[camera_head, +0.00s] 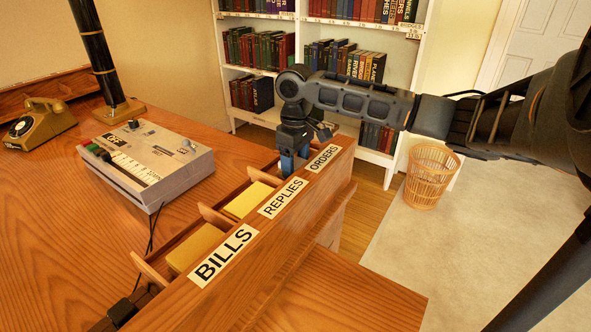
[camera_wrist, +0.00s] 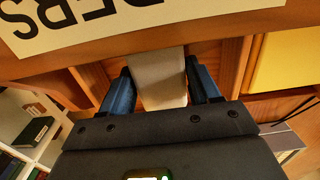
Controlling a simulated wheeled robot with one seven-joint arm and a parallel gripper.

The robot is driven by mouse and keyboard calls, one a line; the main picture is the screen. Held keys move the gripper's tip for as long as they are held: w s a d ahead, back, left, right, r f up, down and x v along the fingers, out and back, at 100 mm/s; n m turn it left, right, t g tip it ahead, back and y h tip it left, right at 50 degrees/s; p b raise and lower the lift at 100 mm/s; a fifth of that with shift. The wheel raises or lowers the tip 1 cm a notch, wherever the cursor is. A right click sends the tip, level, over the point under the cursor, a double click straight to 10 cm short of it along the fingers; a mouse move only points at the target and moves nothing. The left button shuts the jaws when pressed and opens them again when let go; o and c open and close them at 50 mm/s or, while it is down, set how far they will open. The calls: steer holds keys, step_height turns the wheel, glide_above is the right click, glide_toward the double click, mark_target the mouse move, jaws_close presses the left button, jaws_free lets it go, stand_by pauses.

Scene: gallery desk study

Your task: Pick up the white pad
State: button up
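The white pad (camera_wrist: 160,80) shows in the wrist view as a pale, off-white slab in the ORDERS compartment of the wooden desk-edge box. In the head view it is hidden behind my gripper and the box wall. My gripper (camera_head: 293,165) points down into that compartment. In the wrist view my gripper (camera_wrist: 159,84) has one blue finger on each side of the pad. The fingers stand apart, with narrow gaps showing beside the pad's near end. Contact at the fingertips is hard to make out.
The box's labelled front wall (camera_head: 255,231) is close to my fingers. Yellow pads lie in the REPLIES (camera_head: 247,201) and BILLS (camera_head: 195,248) compartments. A grey machine (camera_head: 150,162), a telephone (camera_head: 38,122) and a lamp base (camera_head: 120,109) stand on the desk. A wicker basket (camera_head: 430,177) stands on the floor.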

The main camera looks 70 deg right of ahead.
mark_target(295, 161)
steer(key=c, duration=0.5)
steer(key=shift+r, duration=0.1)
step_height(295, 161, up, 18)
steer(key=shift+p, duration=0.3)
stand_by(0.3)
steer(key=o, duration=0.5)
steer(key=c, duration=0.4)
